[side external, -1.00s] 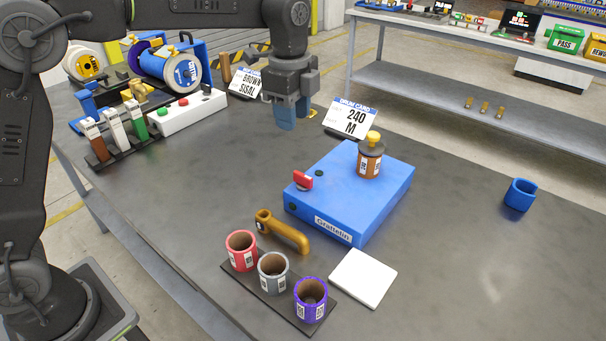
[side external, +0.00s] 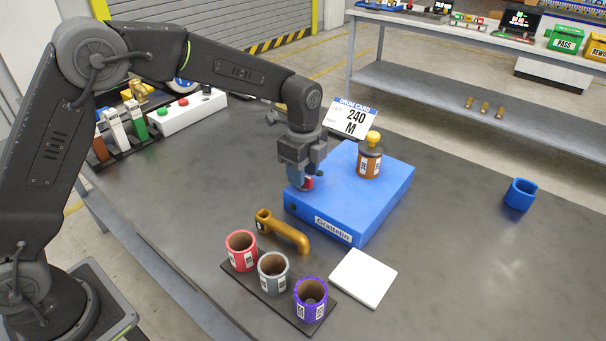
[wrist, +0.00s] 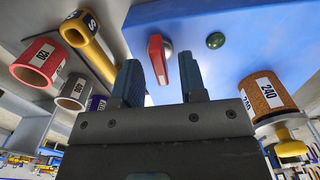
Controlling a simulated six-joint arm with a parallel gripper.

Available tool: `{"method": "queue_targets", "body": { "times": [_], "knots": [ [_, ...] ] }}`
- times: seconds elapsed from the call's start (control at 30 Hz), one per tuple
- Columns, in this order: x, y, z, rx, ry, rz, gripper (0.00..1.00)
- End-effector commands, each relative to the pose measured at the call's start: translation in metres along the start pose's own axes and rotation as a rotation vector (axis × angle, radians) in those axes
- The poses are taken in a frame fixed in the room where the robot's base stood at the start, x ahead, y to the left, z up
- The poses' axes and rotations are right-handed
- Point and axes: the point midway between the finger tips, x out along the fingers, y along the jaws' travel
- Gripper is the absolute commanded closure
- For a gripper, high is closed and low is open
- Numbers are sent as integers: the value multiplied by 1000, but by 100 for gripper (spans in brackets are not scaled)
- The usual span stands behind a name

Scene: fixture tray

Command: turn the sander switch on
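The sander is a blue box (side external: 350,205) labelled "Grattelin" in the middle of the table. Its red switch lever (side external: 308,184) is on the left part of the top, largely hidden by my gripper (side external: 299,184) in the side view. In the wrist view the red lever (wrist: 157,58) shows whole, on a round silver pivot, beside a dark green round button (wrist: 215,40). My gripper (wrist: 160,82) is open, with its two blue fingers apart. The lever appears between and beyond the fingertips; I cannot tell whether they touch it.
An orange-brown cylinder (side external: 369,161) with a yellow knob stands on the box. In front lie an ochre handle (side external: 284,231), red, grey and purple cups on a dark plate (side external: 256,289), and a white pad (side external: 362,278).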

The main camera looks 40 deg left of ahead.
Motion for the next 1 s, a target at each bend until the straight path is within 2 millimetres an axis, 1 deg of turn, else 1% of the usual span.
{"method": "queue_targets", "body": {
  "times": [0.03,0.13,0.43,0.47,0.83,1.0],
  "knots": [
    [5,0,0,0,-1,3,62],
    [10,0,0,0,0,0,62],
    [12,0,0,0,0,0,62],
    [12,0,0,0,0,0,64],
    [12,0,0,0,0,0,99],
    [12,0,0,-1,0,0,100]
  ]
}}
